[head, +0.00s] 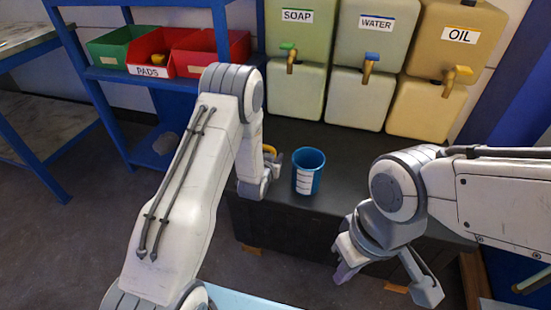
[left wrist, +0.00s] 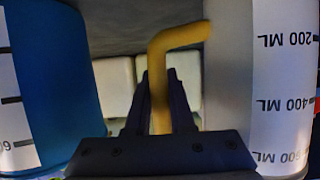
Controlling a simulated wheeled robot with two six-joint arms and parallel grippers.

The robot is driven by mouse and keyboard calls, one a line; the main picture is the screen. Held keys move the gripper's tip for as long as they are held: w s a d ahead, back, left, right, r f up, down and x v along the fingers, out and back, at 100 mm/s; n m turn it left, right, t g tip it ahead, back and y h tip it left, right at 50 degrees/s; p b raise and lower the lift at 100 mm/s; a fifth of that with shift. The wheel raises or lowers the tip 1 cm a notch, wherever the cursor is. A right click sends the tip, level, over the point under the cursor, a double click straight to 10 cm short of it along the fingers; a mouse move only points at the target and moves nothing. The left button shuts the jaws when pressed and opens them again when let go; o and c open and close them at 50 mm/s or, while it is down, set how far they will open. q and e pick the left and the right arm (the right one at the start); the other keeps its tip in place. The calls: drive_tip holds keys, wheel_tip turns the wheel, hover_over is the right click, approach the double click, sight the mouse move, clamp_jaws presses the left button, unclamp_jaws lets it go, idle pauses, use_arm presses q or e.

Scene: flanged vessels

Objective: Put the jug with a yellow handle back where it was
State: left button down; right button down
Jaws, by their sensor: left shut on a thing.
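My left gripper (head: 268,172) is shut on the yellow handle (left wrist: 160,85) of a grey jug (left wrist: 228,95). In the left wrist view the jug stands at the right, with a white scale label marked 200, 400 and 600 ML. In the head view only a bit of the yellow handle (head: 270,149) shows; my left arm hides the jug's body. Whether the jug touches the bench cannot be told. My right gripper (head: 385,272) is open and empty in front of the bench, at the lower right.
A blue jug (head: 308,172) with a white label stands on the dark bench (head: 345,185), right of my left gripper. Soap (head: 297,40), water (head: 375,40) and oil (head: 455,45) tanks with taps stand behind. A blue shelf (head: 120,75) holds green and red bins at the left.

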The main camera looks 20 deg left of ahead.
use_arm(q)
drive_tip(key=shift+f, duration=0.15)
drive_tip(key=c, duration=0.8)
unclamp_jaws()
